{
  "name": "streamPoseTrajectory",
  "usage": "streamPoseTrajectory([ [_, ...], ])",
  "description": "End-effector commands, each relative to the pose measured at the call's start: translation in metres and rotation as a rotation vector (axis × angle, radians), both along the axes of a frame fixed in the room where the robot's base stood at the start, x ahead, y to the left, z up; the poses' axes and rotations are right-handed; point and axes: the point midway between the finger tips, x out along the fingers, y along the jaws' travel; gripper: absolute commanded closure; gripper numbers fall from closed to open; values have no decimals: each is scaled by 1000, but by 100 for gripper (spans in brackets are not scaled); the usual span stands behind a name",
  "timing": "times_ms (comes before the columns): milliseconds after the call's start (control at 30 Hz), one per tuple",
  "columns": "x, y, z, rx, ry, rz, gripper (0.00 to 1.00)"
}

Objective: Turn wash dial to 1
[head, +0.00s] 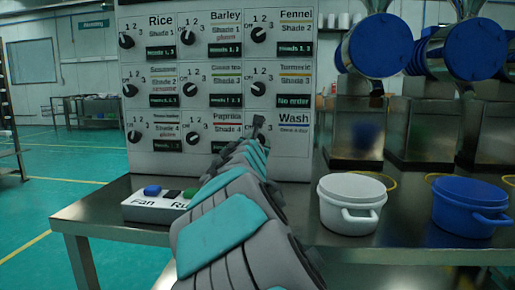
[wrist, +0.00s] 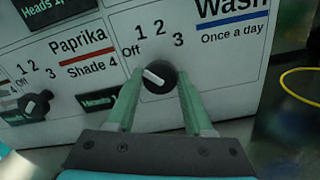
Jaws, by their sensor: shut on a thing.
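The wash dial (wrist: 161,80) is a round black knob with a white pointer mark, on the white panel below the word Wash. Around it are printed Off, 1, 2 and 3. The white mark points to the left and slightly up, on the Off side. My gripper (wrist: 157,76) has its two green fingers on either side of the knob and is shut on it. In the head view my gripper (head: 258,122) is at the panel's lower right label, Wash, and hides the dial.
The panel (head: 200,157) holds several other dials, with the Paprika dial (wrist: 35,104) just left. A Fan and Run button box (head: 155,207) stands in front. A white pot (head: 350,205) and a blue pot (head: 468,208) stand on the table to the right.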

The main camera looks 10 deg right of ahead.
Motion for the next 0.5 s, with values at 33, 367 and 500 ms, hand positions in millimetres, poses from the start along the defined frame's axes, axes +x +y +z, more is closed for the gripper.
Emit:
streamPoseTrajectory([
  [33, 0, 0, -1, 37, -14, 0, 100],
  [367, 0, 1, 0, 249, -82, 3, 100],
  [500, 0, 1, 0, 303, -98, 2, 100],
])
